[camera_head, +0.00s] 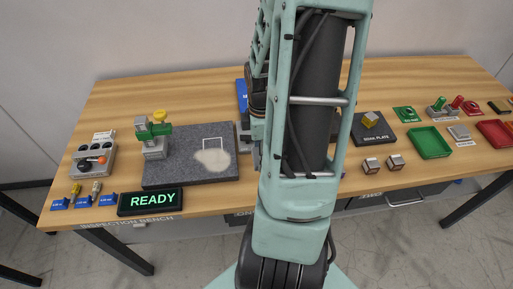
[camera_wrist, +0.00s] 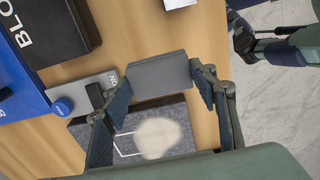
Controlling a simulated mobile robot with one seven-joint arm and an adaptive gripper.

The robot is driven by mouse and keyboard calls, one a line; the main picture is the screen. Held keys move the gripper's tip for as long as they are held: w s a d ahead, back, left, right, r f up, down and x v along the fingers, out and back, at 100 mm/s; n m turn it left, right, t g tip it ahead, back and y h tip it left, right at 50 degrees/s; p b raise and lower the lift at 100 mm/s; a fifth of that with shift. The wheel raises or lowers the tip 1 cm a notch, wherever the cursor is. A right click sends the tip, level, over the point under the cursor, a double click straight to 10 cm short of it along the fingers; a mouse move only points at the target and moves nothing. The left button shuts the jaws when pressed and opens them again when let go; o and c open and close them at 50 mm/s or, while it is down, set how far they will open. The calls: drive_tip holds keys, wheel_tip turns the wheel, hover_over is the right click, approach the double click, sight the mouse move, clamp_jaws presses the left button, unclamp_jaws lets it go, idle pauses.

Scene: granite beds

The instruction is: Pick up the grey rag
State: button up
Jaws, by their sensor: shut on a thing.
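The grey rag (camera_wrist: 160,76) shows in the wrist view as a folded, flat grey rectangle between the two fingers. My gripper (camera_wrist: 160,92) is shut on it, with one finger on each side. The rag appears held above the bench and the dark granite plate; the exact height is hard to tell. In the head view my arm hides both the gripper and the rag.
The granite plate (camera_head: 190,174) bears a pale patch (camera_head: 213,159) and a green-and-grey stand (camera_head: 153,140). A READY display (camera_head: 150,201) stands in front. A blue box (camera_wrist: 18,82) and black case (camera_wrist: 55,30) lie close by. Green (camera_head: 430,142) and red trays (camera_head: 494,133) are right.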

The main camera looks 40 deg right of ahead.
drive_tip(key=s+r+p, duration=0.1)
drive_tip(key=r, duration=0.1)
drive_tip(key=s+r+p, duration=0.1)
drive_tip(key=r+p, duration=0.1)
drive_tip(key=shift+s, duration=0.4)
drive_tip(key=s+r, duration=0.3)
drive_tip(key=s, duration=0.6)
drive_tip(key=shift+a+r, duration=0.15)
drive_tip(key=shift+r, duration=0.05)
